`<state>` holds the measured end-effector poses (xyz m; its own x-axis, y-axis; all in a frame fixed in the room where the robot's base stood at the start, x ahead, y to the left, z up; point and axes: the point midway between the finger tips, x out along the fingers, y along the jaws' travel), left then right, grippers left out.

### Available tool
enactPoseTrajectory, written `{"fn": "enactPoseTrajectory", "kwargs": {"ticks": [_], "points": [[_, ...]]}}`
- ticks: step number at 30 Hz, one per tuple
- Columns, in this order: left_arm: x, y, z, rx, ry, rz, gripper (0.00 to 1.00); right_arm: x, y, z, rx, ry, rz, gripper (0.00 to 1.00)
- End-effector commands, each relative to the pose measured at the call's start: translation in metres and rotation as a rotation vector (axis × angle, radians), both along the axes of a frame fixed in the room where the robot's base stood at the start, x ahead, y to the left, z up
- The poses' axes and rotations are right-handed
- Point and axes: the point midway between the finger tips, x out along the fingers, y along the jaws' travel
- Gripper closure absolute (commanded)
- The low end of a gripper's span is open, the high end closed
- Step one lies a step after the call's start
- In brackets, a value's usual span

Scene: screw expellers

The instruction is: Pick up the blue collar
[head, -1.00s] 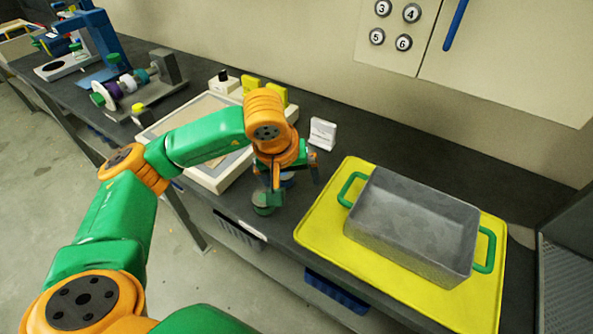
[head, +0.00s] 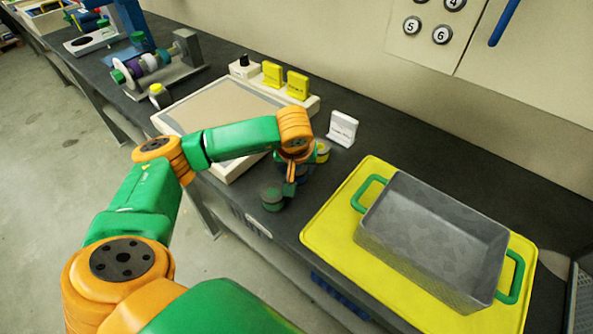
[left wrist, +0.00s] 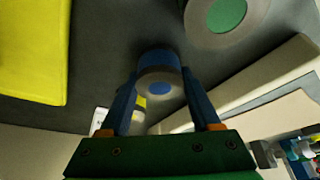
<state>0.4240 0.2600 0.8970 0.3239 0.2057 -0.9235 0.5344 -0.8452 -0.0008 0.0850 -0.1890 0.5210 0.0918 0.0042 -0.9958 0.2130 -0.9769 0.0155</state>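The blue collar (left wrist: 158,62), a short blue ring with a grey face and blue centre, lies between the fingertips of my left gripper (left wrist: 160,84) in the left wrist view. The fingers sit close along both its sides; I cannot tell whether they press on it. In the head view my left gripper (head: 292,181) is low over the dark bench between the white-framed tray and the yellow mat, largely hiding the collar. My right gripper is not in view.
A green-topped grey piece (head: 272,199) stands close beside the gripper, near the bench edge. A yellow-topped piece (head: 322,152) is just behind. A grey bin (head: 432,240) rests on the yellow mat (head: 325,235). A small white card (head: 342,128) stands behind.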

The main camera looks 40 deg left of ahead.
Motion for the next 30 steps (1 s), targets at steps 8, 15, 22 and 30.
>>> {"fn": "enactPoseTrajectory", "kwargs": {"ticks": [8, 15, 22, 30], "points": [[0.0, 0.0, 0.0, -0.001, -0.002, 0.001, 1.0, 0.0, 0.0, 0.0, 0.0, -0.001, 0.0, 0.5], [0.001, 0.0, 0.003, -0.001, -0.002, 0.0, 1.0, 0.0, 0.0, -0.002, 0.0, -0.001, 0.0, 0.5], [-0.006, -0.004, 0.04, -0.002, -0.008, -0.004, 1.0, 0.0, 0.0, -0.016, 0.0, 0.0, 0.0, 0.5], [-0.073, -0.028, 0.11, 0.008, -0.009, -0.006, 1.0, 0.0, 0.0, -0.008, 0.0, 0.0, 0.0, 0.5]]}}
